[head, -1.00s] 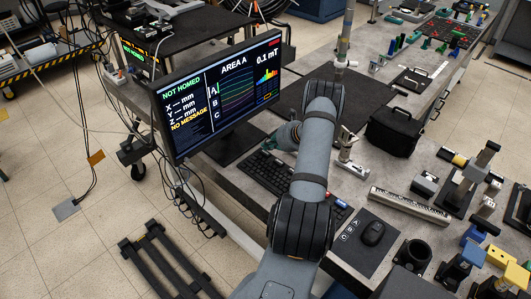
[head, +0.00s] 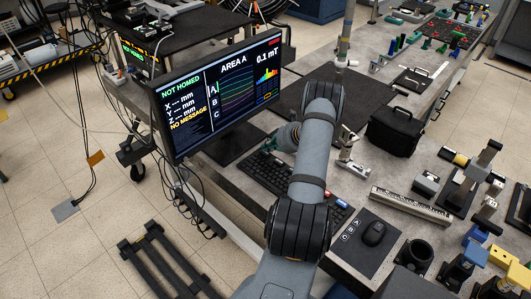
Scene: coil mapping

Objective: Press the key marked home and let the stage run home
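The monitor (head: 222,92) stands left of my arm and reads "NOT HOMED". Its X, Y and Z lines show dashes with mm, and below them it reads "NO MESSAGE". The black keyboard (head: 266,176) lies on the bench in front of the monitor, partly covered by my arm. Its right end shows red and blue keys. I cannot read a key marked home. My gripper (head: 271,144) is small and partly hidden behind my arm, over the far side of the keyboard. I cannot tell whether it touches a key or whether its fingers are open.
A black case (head: 397,131) stands farther back. Blue and yellow blocks and black mounts crowd the bench's right front.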

